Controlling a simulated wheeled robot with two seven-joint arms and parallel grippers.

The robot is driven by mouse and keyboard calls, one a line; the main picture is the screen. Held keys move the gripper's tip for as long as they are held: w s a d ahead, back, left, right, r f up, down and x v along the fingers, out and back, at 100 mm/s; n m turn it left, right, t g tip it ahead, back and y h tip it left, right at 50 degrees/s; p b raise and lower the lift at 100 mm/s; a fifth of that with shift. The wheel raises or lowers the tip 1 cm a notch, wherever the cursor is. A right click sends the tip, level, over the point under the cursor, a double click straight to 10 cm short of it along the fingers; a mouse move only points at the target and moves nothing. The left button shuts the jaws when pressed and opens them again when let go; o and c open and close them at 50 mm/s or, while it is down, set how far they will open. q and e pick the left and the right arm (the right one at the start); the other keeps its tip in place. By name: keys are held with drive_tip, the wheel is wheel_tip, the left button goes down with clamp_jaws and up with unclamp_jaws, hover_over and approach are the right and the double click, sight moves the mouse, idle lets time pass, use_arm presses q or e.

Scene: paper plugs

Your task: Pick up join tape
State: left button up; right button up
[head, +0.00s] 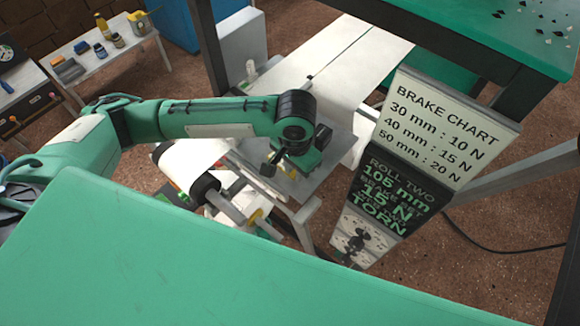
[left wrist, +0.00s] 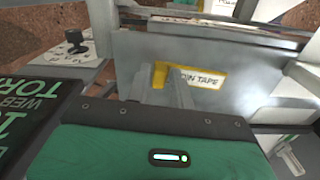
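I cannot make out a separate roll of tape. My left gripper (left wrist: 160,82) is in front of the label, its two grey fingers apart with a gap showing yellow and grey between them. I cannot tell whether the fingers touch anything. In the head view the left gripper (head: 283,165) hangs over the grey metal plate (head: 325,180) of the paper machine, its fingertips mostly hidden. My right gripper is in neither view.
A white paper web (head: 345,55) runs back from the plate. A dark roller with white paper (head: 195,165) is left of it. A brake chart sign (head: 440,125) stands close on the right. A green surface (head: 200,260) fills the front. A side table (head: 110,50) holds bottles.

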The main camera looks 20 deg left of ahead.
use_arm(q)
clamp_jaws()
drive_tip(key=shift+r, duration=0.15)
